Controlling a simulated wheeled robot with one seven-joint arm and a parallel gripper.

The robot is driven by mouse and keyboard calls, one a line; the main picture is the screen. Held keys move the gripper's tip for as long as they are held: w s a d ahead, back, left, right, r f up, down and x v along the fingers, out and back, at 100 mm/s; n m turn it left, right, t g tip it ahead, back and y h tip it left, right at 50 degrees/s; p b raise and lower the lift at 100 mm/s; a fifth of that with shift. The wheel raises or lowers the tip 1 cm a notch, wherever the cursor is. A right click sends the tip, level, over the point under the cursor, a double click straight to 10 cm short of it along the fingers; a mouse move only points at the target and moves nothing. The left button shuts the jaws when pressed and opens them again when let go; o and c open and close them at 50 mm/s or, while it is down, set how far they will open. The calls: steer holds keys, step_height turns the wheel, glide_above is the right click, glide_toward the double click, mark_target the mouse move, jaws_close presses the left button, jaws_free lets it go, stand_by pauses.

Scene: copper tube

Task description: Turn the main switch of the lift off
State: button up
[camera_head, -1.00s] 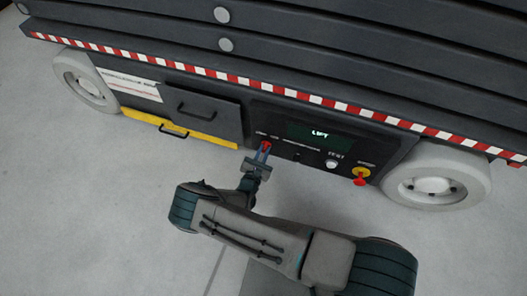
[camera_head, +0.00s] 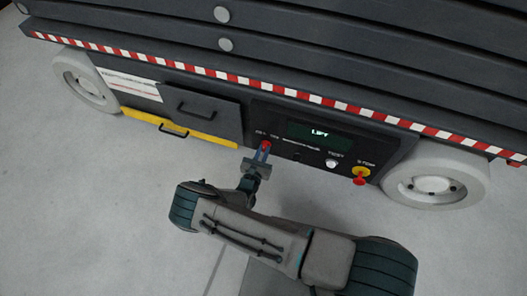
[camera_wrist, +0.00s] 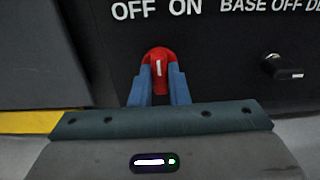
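The main switch is a red rotary knob (camera_wrist: 158,54) with a white mark, below the OFF and ON labels on the lift's dark panel. The mark stands about upright in the wrist view, between the two labels. In the head view the knob (camera_head: 266,145) is a small red spot at the panel's left end. My gripper (camera_wrist: 159,80) has its two blue fingers on either side of the knob's handle, close against it, and looks shut on it. The fingers hide the knob's lower sides. My gripper (camera_head: 262,155) also shows in the head view.
A closed drawer (camera_head: 200,112) and a yellow ledge (camera_head: 180,131) lie to the left. White wheels (camera_head: 435,185) flank the panel.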

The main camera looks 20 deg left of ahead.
steer(key=o, duration=0.4)
steer(key=shift+c, duration=0.2)
steer(key=s+a+p, duration=0.1)
steer(key=s+p, duration=0.2)
steer(key=s, duration=1.1)
steer(key=w+d+r+m+g+h+p, duration=0.3)
steer(key=d+r+m+g+p, duration=0.3)
steer(key=r, duration=0.8)
steer(key=w+d+r+m+g+h+p, duration=0.3)
steer(key=r+m, duration=0.5)
steer(key=r, duration=0.7)
steer(key=w+d+r+m+g+h+p, duration=0.25)
steer(key=d+r+m+g+p, duration=0.4)
steer(key=r, duration=0.75)
steer(key=s+d+r+m+y+p, duration=0.3)
steer(key=s+d+r+m+p, duration=0.1)
steer(key=r, duration=0.8)
steer(key=s+d+r+m+y+p, duration=0.3)
steer(key=s+d+r+m+p, duration=0.2)
steer(key=r, duration=0.6)
steer(key=s+d+r+m+y+p, duration=0.3)
steer(key=s+d+r+m+p, duration=0.1)
steer(key=r, duration=0.8)
steer(key=shift+s+d+r+m+y+p, duration=0.15)
steer(key=shift+d+r+m+y+p, duration=0.2)
steer(key=shift+d+m+p, duration=0.5)
